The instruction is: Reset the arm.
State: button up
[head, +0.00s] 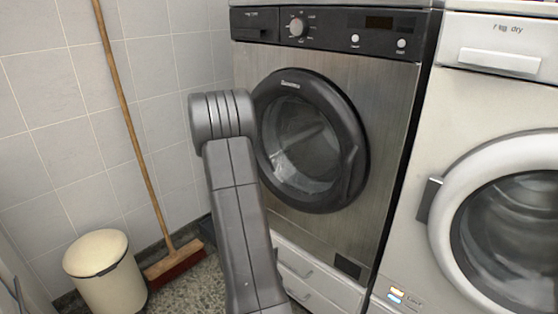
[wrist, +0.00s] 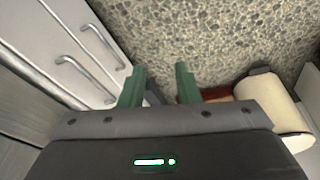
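My arm (head: 238,220) rises from the bottom centre of the head view and bends at a grey ribbed joint in front of the steel washing machine. My gripper is hidden in the head view. In the wrist view my gripper (wrist: 158,82) shows two green fingers spread apart with a clear gap between them. Nothing is between the fingers; the speckled floor (wrist: 215,35) shows beyond them.
A steel washing machine (head: 400,90) with a shut round door stands behind my arm. A white dryer (head: 450,120) is at the right. A cream bin (head: 105,275) and a broom (head: 135,130) with a red-brown head are at the left.

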jog(key=s+d+r+g, duration=0.1)
jog(key=s+d+r, duration=0.1)
jog(key=s, duration=0.3)
jog(key=shift+s+d+r+g, duration=0.25)
jog(key=shift+s+r+g, duration=0.1)
jog(key=shift+g, duration=0.05)
